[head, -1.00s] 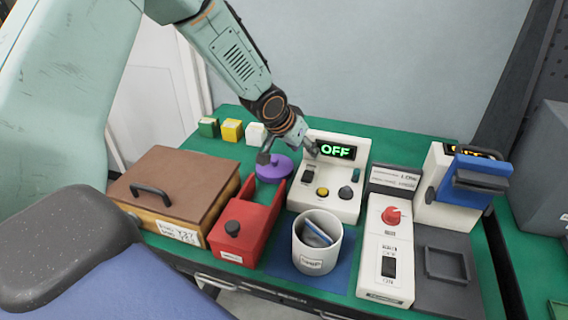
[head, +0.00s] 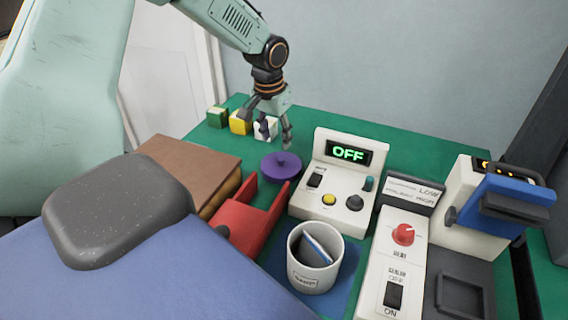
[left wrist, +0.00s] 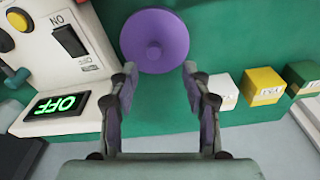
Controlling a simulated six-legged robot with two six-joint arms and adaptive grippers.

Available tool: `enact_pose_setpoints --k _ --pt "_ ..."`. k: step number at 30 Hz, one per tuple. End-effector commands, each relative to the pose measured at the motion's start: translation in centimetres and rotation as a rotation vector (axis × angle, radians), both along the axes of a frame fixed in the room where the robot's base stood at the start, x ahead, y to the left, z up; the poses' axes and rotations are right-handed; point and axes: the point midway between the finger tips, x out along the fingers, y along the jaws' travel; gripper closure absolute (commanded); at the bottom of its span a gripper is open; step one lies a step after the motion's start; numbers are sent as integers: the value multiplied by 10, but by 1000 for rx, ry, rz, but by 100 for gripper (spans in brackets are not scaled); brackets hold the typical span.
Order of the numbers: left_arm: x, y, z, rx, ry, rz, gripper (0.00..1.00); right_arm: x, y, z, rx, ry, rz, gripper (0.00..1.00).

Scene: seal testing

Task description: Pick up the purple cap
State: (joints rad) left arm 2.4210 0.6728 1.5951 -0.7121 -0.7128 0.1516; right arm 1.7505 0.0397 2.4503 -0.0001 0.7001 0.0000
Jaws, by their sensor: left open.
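The purple cap (head: 281,165) is a round disc with a small knob on top. It lies on the green table behind the red tray, left of the white unit showing OFF. In the left wrist view the purple cap (left wrist: 154,40) sits just beyond my fingertips, centred between them and not held. My left gripper (head: 272,138) is open and empty, pointing down behind and above the cap. Its two fingers stand wide apart in the left wrist view (left wrist: 158,75). My right gripper is not in view.
Green, yellow and white (head: 265,128) cubes stand behind the cap. The OFF unit (head: 335,185) is close on its right. The red tray (head: 250,222) and brown box (head: 190,165) are in front and left. A white mug (head: 313,262) stands nearer. Green table behind the OFF unit is clear.

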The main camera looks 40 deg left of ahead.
Motion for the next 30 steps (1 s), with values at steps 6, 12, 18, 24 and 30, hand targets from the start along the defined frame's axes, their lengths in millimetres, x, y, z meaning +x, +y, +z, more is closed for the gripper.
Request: enact_pose_setpoints --k 6,12,18,24,30 --pt "3 -3 -27 1 2 -1 52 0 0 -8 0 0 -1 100" --pt "10 -6 -56 1 2 -1 52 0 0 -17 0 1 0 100" --pt "13 -7 -66 0 -1 -3 52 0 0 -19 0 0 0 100" --pt "15 -7 -65 0 -2 -2 53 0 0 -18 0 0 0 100" --pt "15 -7 -65 -1 -1 -2 70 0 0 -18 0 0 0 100"
